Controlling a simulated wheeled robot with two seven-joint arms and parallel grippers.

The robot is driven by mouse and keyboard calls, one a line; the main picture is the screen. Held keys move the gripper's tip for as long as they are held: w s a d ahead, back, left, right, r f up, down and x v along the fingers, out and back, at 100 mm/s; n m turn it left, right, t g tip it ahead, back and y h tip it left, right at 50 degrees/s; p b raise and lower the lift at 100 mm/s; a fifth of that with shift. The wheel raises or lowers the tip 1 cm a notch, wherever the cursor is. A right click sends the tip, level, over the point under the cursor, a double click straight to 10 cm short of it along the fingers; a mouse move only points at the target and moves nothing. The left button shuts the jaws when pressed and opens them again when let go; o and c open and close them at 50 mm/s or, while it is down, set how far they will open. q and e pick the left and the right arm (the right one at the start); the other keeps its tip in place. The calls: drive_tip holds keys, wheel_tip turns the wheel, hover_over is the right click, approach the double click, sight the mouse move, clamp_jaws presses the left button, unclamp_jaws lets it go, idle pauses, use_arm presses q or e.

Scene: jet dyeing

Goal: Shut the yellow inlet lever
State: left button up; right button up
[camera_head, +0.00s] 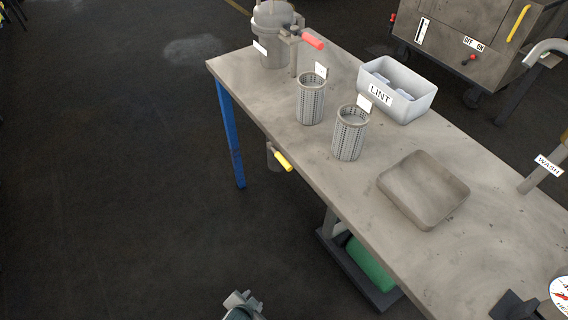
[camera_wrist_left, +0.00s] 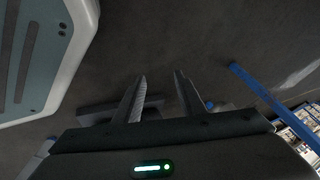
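A short yellow lever (camera_head: 283,160) sticks out from a grey fitting (camera_head: 272,156) below the table's left edge in the head view. It slants down to the right. The lever does not show clearly in the left wrist view. My left gripper (camera_wrist_left: 160,76) is open and empty in the left wrist view, with bare dark floor beyond its fingers. A grey part of one of my arms (camera_head: 242,306) shows at the bottom of the head view, apart from the lever. My right gripper is not in view.
The table (camera_head: 245,85) carries a pot (camera_head: 270,45) with a red handle (camera_head: 312,41), two mesh baskets (camera_head: 311,103) (camera_head: 349,138), a LINT bin (camera_head: 405,84) and a shallow tray (camera_head: 423,190). A blue leg (camera_head: 230,135) stands near the lever. The floor at left is clear.

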sight(284, 162)
use_arm(q)
drive_tip(key=w+d+r+m+t+y+b, duration=0.1)
drive_tip(key=w+d+r+m+t, duration=0.1)
drive_tip(key=w+d+r+m, duration=0.4)
drive_tip(key=w+d+r+m+t+y+b, duration=0.1)
drive_tip(key=w+d+r+m, duration=0.1)
drive_tip(key=w+r, duration=0.45)
drive_tip(key=w+d+r+m+t+y, duration=0.1)
drive_tip(key=w+d+r+t, duration=0.1)
drive_tip(key=r, duration=0.4)
drive_tip(key=w+d+r+m+t+y+b, duration=0.1)
drive_tip(key=w+d+r+m+t, duration=0.1)
drive_tip(key=w+r, duration=0.2)
drive_tip(key=w+d+r+m+t+y, duration=0.1)
drive_tip(key=w+d+r+t, duration=0.1)
drive_tip(key=r, duration=0.6)
drive_tip(key=shift+w+r+m, duration=0.3)
drive_tip(key=shift+w, duration=0.45)
use_arm(e)
drive_tip(key=shift+s+d+r+g+h, duration=0.15)
drive_tip(key=shift+s+d+r+g, duration=0.15)
drive_tip(key=shift+s+d+g, duration=0.2)
drive_tip(key=shift+s+d+r+g+h, duration=0.15)
drive_tip(key=shift+s+d+r+g, duration=0.2)
drive_tip(key=shift+d+g, duration=0.2)
use_arm(q)
drive_tip(key=shift+d, duration=0.1)
